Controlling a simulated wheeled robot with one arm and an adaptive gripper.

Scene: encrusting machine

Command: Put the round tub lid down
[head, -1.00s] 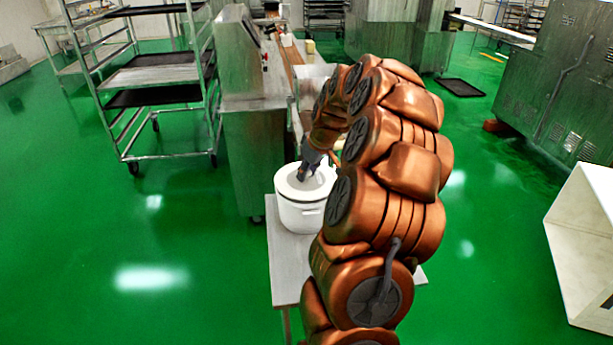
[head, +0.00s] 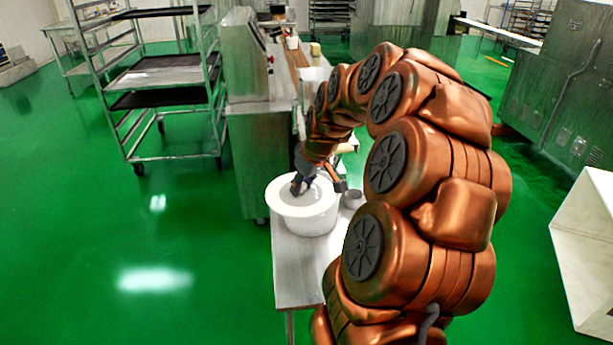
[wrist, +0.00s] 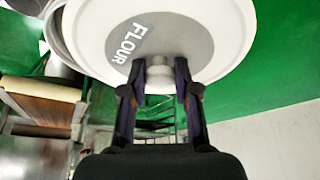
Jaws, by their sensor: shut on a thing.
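The round white tub lid (head: 279,207) is held by its knob in my gripper (head: 302,187). In the wrist view my gripper (wrist: 160,88) has both fingers shut around the knob of the lid (wrist: 90,32), which bears a grey disc reading "FLOUR". The white tub (head: 316,222) stands upright on a small table (head: 290,275). The lid overhangs the tub's left side and looks raised off it; the exact gap is hard to tell. Part of the tub's rim (wrist: 52,32) shows behind the lid in the wrist view.
A small grey container (head: 353,199) stands right of the tub. The front of the table is bare. A steel machine (head: 250,155) stands behind it, and a wheeled rack (head: 160,80) stands to the back left. Open green floor lies to the left.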

